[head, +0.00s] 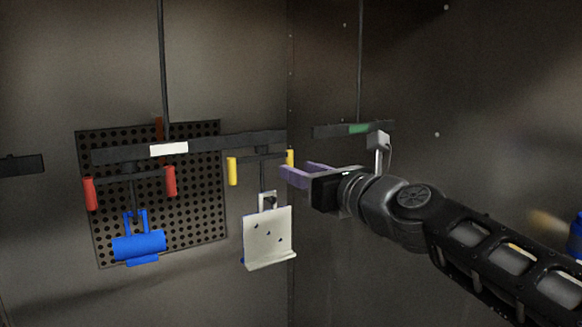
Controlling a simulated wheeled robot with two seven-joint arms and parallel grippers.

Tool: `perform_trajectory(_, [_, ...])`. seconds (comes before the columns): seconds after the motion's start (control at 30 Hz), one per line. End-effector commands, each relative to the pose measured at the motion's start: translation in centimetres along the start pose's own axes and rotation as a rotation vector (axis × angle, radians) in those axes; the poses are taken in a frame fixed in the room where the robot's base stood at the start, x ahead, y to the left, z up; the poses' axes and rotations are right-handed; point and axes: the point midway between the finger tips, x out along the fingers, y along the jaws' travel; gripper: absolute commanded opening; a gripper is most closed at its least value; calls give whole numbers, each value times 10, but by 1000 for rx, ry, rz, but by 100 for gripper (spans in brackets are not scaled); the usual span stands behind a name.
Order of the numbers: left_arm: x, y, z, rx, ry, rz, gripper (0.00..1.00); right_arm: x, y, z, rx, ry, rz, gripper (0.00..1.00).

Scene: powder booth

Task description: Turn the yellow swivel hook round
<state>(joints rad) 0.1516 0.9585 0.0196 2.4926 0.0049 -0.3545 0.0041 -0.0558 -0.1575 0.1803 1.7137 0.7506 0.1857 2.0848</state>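The yellow swivel hook (232,171) hangs from a dark overhead bar left of centre. It has a dark crossbar with an upright yellow grip at each end. A pale bracket plate (268,237) hangs below it. My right gripper (294,170), with purple fingers, reaches in from the right at the hook's right yellow grip (290,158). The fingers look spread apart, and the nearer one hides the grip's lower part. I cannot tell whether they touch it. My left gripper is not in view.
A red-gripped hook (170,181) carrying a blue part (139,246) hangs to the left, before a perforated panel (205,220). A dark bar with a green label (359,129) hangs behind my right arm. Something blue (576,238) shows at the right edge.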

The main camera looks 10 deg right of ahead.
Motion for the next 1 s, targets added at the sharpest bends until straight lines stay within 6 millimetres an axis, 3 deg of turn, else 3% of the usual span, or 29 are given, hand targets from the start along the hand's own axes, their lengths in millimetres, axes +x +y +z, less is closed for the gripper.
perform_trajectory(0.23, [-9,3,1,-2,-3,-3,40,36,0,1,0,1,1,36])
perform_trajectory(0.63, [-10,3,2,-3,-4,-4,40,43,0,0,0,0,0,36])
perform_trajectory(1.0, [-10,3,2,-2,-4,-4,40,43,0,0,0,0,0,7])
